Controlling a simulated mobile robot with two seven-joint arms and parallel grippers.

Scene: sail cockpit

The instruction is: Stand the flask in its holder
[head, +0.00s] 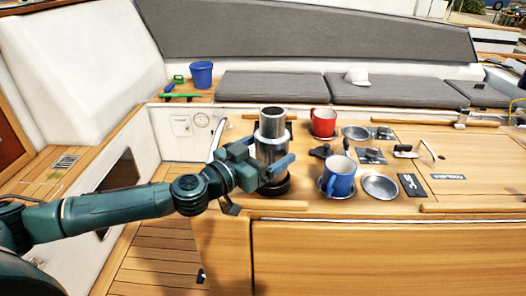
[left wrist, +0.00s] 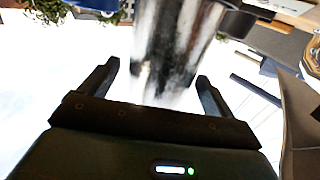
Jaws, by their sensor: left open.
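The flask (head: 272,124) is a silver metal cylinder standing upright at the left end of the wooden cockpit table. Its lower end meets a dark round ring (head: 274,188), which looks like the holder; I cannot tell how deep the flask sits in it. My left gripper (head: 275,168) is at the flask's middle, with its fingers open on either side of it. In the left wrist view the flask (left wrist: 175,50) passes between the two spread fingers (left wrist: 153,85), with visible gaps. My gripper hides part of the flask in the head view. My right gripper is not in view.
A red mug (head: 323,122) and a blue mug (head: 339,176) stand right of the flask. An empty metal dish (head: 380,187) and another dish (head: 355,132) are near them. A winch handle or similar dark fitting (head: 320,151) lies close by. A blue bucket (head: 201,75) stands behind.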

